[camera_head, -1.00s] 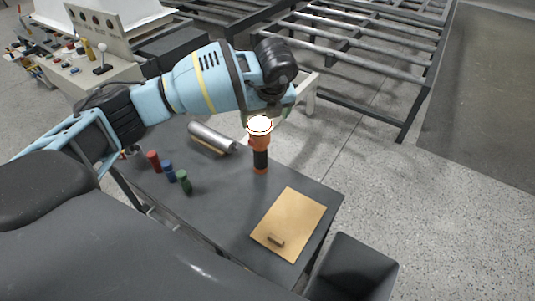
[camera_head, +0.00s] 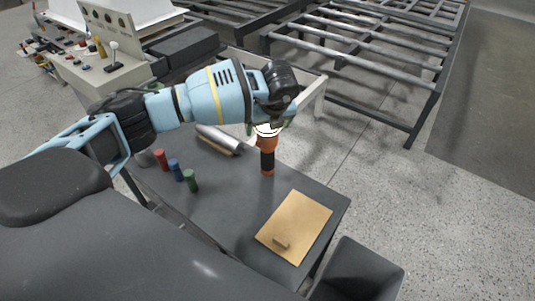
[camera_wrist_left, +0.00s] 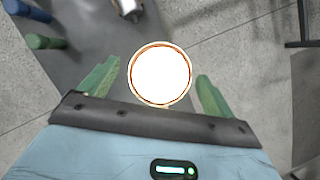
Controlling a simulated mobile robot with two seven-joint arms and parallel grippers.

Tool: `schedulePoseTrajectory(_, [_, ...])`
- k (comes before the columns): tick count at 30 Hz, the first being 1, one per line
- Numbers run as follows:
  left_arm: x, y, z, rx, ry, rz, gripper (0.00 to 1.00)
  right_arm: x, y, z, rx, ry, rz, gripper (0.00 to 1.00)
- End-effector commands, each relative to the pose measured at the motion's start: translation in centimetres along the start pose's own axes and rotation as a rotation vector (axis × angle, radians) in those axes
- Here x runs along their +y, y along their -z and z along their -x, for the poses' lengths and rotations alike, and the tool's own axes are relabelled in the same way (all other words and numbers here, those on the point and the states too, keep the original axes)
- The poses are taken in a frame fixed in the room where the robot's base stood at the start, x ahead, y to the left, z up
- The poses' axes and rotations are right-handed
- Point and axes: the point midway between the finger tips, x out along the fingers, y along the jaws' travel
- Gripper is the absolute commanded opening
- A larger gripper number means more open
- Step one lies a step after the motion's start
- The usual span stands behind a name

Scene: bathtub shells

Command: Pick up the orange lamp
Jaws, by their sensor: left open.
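The orange lamp (camera_head: 267,146) stands upright on the dark grey table (camera_head: 222,205), with an orange head and a black handle. Its glowing white top faces up and shows as a bright disc in the left wrist view (camera_wrist_left: 160,75). My left gripper (camera_head: 270,122) is just above the lamp's head, pointing down. In the left wrist view the green fingers of my left gripper (camera_wrist_left: 155,90) are open, one on each side of the disc, with a gap on both sides. The lamp's handle is hidden in that view. My right gripper is not in view.
Red (camera_head: 161,159), blue (camera_head: 175,170) and green (camera_head: 190,181) cylinders stand on the table's left. A silver roll (camera_head: 218,139) lies behind the lamp. A tan clipboard (camera_head: 295,227) lies at the right, above a dark bin (camera_head: 362,270). Metal racks (camera_head: 360,50) stand behind.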

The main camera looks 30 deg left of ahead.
Motion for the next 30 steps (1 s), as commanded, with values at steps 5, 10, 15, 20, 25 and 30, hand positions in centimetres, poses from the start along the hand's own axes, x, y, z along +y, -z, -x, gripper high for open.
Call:
schedulePoseTrajectory(5, [0.0, 0.07, -1.58, 0.002, -0.001, -0.001, 0.9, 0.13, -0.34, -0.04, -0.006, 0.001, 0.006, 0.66])
schedulePoseTrajectory(10, [-0.02, 0.03, -1.62, 0.001, 0.0, -0.001, 0.9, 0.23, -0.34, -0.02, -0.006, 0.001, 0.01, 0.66])
schedulePoseTrajectory(15, [-0.02, 0.03, -1.59, 0.001, 0.0, -0.001, 0.77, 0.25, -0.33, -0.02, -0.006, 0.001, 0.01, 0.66])
schedulePoseTrajectory(20, [-0.02, 0.03, -1.58, 0.001, 0.001, -0.001, 0.56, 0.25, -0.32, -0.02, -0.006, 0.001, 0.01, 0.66])
schedulePoseTrajectory(25, [-0.03, 0.03, -1.57, 0.001, 0.001, -0.001, 0.33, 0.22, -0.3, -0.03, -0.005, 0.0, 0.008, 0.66])
schedulePoseTrajectory(30, [-0.05, -0.01, -1.52, 0.0, 0.002, 0.0, 0.23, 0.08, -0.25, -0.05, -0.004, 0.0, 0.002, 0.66])
